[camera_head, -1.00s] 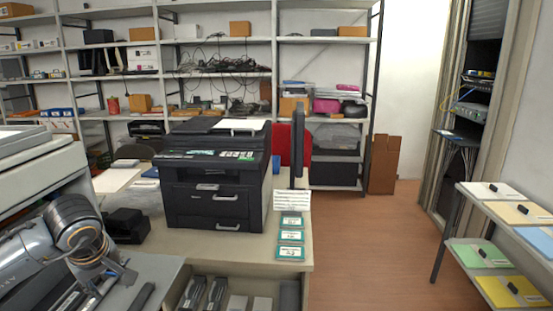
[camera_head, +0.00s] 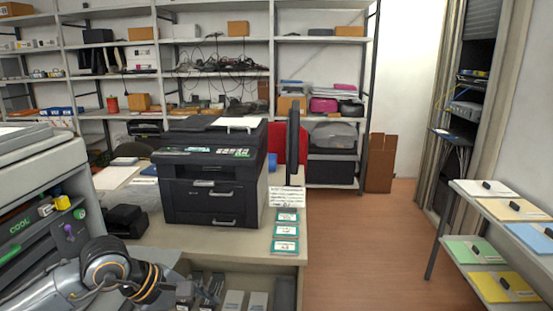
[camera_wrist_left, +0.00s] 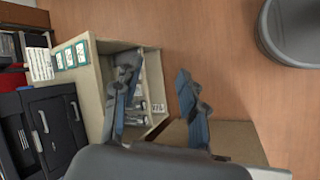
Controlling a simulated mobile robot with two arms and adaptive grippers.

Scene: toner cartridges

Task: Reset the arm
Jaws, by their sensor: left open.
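My left arm comes in at the lower left of the head view, with its left gripper (camera_head: 208,290) partly seen over the open drawer. In the left wrist view the left gripper (camera_wrist_left: 155,98) has its two fingers wide apart with nothing between them. The open drawer (camera_wrist_left: 148,62) shows behind the fingers, with dark and light long boxes inside. In the head view the light boxes (camera_head: 234,301) stand in the drawer below the desk top. My right gripper is in neither view.
A black printer (camera_head: 210,187) stands on the desk (camera_head: 252,245), beside several green-edged cards (camera_head: 285,231). A large machine (camera_head: 42,215) with coloured parts stands at the left. A side table (camera_head: 487,207) with coloured folders is at the right. The wooden floor (camera_head: 370,250) between is clear.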

